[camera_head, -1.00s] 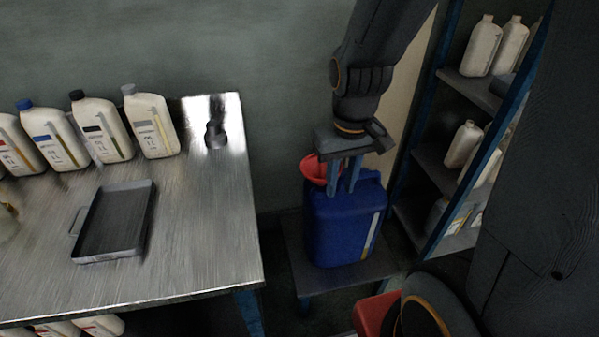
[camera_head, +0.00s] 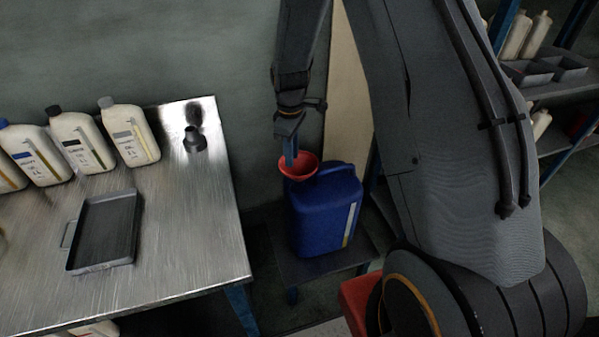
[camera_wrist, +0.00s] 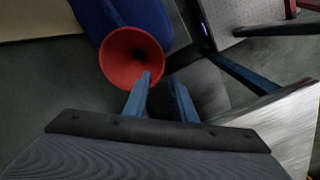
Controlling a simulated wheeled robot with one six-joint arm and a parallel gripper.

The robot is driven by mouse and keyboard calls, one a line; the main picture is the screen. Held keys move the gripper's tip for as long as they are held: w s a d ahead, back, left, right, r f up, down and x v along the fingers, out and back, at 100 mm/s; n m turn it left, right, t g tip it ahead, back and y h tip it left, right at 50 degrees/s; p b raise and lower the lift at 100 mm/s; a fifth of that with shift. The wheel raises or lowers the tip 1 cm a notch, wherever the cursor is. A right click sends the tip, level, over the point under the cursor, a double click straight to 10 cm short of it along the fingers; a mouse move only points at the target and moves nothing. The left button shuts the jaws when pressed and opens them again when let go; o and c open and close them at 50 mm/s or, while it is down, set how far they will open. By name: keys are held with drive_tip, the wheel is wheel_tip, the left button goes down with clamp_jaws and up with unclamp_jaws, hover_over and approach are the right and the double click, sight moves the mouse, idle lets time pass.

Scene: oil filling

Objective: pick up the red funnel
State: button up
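The red funnel (camera_head: 299,167) stands at the top left of the blue canister (camera_head: 322,216), apparently in its opening. The funnel (camera_wrist: 122,58) also shows in the wrist view, seen into its wide mouth, with the blue canister (camera_wrist: 151,17) behind it. My gripper (camera_wrist: 163,76) is open, with a gap between its two blue fingers. One fingertip overlaps the funnel's mouth and the other is just outside the rim. In the head view my gripper (camera_head: 290,160) points down at the funnel, and its fingers overlap there. I cannot tell whether they touch the rim.
The canister stands on a low dark stand (camera_head: 300,268). A metal table (camera_head: 190,225) to the left holds a grey tray (camera_head: 106,231), several white bottles (camera_head: 85,142) and a small dark object (camera_head: 194,139). Shelves (camera_head: 548,88) stand at the right.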

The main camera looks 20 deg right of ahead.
sight(292, 176)
drive_tip(key=f+p, duration=0.1)
drive_tip(key=f, duration=0.1)
drive_tip(key=f+p, duration=0.1)
drive_tip(key=f, duration=0.2)
drive_tip(key=shift+s+f+p, duration=0.35)
drive_tip(key=shift+f+p, duration=0.05)
drive_tip(key=shift+w+f, duration=0.1)
drive_tip(key=shift+f, duration=0.45)
drive_tip(key=shift+c, duration=0.2)
clamp_jaws()
